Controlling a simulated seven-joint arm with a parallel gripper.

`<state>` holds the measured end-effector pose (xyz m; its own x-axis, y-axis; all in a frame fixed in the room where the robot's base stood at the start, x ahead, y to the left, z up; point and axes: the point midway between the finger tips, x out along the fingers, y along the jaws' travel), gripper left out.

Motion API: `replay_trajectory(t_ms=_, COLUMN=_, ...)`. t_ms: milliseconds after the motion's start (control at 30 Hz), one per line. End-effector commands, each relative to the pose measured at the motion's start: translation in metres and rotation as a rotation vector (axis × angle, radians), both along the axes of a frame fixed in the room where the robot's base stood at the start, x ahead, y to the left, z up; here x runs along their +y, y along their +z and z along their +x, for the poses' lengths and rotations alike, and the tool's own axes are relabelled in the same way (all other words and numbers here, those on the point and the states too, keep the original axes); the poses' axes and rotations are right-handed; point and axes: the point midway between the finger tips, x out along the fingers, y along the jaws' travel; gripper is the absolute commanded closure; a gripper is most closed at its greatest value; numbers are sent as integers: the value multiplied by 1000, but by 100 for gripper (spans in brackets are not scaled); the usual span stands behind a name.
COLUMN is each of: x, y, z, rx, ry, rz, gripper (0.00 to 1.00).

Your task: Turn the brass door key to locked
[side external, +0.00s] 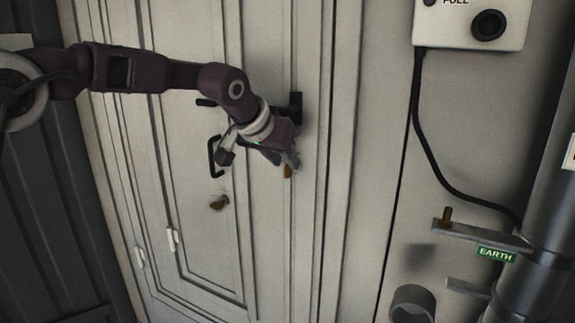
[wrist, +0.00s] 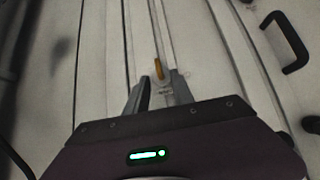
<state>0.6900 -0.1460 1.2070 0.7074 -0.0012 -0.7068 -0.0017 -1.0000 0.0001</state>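The brass key (wrist: 158,69) stands up from a small light plate on the pale door, with small markings below it in the wrist view. It also shows in the side view (side external: 288,171), right by my fingertips. My gripper (wrist: 160,82) is open, with one finger on each side of the gap and the key in line with that gap, just beyond the tips. I see no finger pressed on the key. In the side view my gripper (side external: 283,160) points down at the door and partly hides the key's surroundings.
A black handle (side external: 214,157) is left of my gripper and also shows in the wrist view (wrist: 285,42). A pipe with an EARTH label (side external: 495,254) and a switch box (side external: 470,22) stand right.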

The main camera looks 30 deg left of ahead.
Motion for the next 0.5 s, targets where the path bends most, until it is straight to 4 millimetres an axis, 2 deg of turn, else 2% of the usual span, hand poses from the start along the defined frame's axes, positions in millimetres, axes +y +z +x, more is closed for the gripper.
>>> replay_trajectory(t_ms=100, x=1, y=-15, z=14, rx=2, ry=2, rz=1, gripper=71)
replay_trajectory(t_ms=200, x=1, y=-20, z=20, rx=0, ry=1, rz=1, gripper=71)
replay_trajectory(t_ms=467, x=1, y=-22, z=22, rx=0, ry=0, rz=0, gripper=71)
replay_trajectory(t_ms=500, x=1, y=-22, z=22, rx=0, ry=0, rz=0, gripper=79)
